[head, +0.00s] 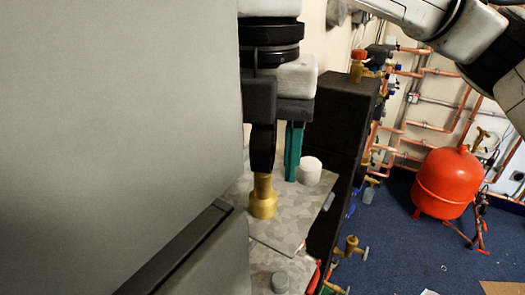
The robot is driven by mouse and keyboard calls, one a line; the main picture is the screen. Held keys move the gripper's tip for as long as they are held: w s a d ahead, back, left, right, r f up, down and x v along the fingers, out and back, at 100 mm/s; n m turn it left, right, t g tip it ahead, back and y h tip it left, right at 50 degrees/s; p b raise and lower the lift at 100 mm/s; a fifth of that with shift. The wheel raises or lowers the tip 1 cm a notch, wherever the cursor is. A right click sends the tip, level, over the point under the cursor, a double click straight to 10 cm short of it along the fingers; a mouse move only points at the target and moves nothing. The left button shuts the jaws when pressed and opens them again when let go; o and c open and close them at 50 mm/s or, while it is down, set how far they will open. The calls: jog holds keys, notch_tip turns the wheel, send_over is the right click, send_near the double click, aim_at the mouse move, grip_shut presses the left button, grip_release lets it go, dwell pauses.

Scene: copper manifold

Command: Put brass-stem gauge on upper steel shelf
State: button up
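The brass-stem gauge has a brass stem (263,197) with a wide round foot, low over a patterned grey steel shelf (298,222). A dark oval part above the stem looks like its dial seen edge-on. The stem is upright; I cannot tell whether its foot touches the shelf. My gripper (279,150) points down at the gauge. Its teal finger stands to the right of the dark part, with a narrow light gap between them. The other finger is hidden or blends with the dark part. The gripper looks open.
A white cylinder (310,170) stands on the shelf just right of the teal finger. A large grey panel (120,130) blocks the left. Black boxes (342,112) stand behind right. A red tank (446,183) stands on blue carpet.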

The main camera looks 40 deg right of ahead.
notch_tip(320, 180, up, 12)
jog(key=shift+r, duration=0.2)
dwell(0.5)
